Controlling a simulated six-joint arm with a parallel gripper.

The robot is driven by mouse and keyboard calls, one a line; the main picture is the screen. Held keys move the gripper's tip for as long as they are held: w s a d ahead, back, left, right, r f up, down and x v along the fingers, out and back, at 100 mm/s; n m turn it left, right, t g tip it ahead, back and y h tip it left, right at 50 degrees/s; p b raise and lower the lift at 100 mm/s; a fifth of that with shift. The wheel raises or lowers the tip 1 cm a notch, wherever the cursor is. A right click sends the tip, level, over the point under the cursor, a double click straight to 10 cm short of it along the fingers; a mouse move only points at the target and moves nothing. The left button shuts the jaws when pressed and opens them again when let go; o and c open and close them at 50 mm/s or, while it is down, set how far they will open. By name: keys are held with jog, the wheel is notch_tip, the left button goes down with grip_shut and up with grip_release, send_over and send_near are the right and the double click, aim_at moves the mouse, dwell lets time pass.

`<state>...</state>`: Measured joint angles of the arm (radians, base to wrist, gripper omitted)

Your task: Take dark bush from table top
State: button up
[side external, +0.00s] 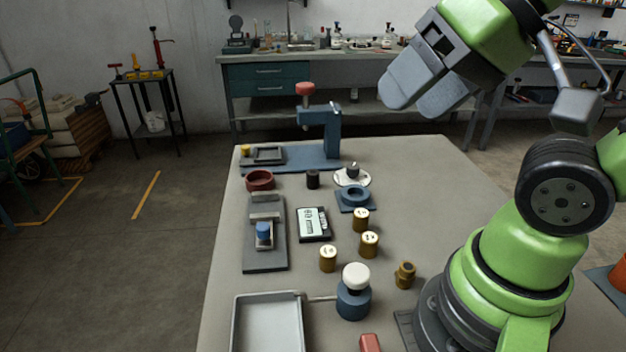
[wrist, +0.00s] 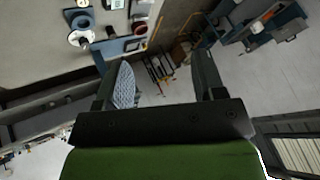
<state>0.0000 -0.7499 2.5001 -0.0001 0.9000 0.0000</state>
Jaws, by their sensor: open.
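The dark bush (side external: 313,179) is a small, dark brown-black cylinder standing upright on the grey table top (side external: 420,200), between the red ring and the white dish. In the wrist view a small dark spot near the top looks like the same bush (wrist: 109,31). My gripper (side external: 428,92) is raised high above the right rear of the table, well away from the bush, with grey fingers pointing down and left. In the wrist view its fingers (wrist: 165,82) are spread with nothing between them.
A blue press (side external: 332,130) stands behind the bush. The red ring (side external: 260,180) is left; the white dish (side external: 363,179) and blue ring block (side external: 355,198) are right. A gauge (side external: 313,224), several brass cylinders (side external: 361,219), a white-topped blue pot (side external: 354,290) and metal tray (side external: 235,325) are nearer.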

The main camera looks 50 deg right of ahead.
jog(key=m+g+h, duration=0.3)
jog(key=g+h, duration=0.1)
send_over(313, 172)
jog(key=s+a, duration=0.2)
notch_tip(313, 172, down, 24)
jog(key=shift+d+f, duration=0.1)
jog(key=shift+d, duration=0.05)
jog(key=shift+d+x, duration=0.2)
jog(key=shift+x, duration=1.3)
jog(key=shift+d+x, duration=0.2)
jog(key=shift+x, duration=1.35)
jog(key=shift+w, duration=0.15)
jog(key=c, duration=1)
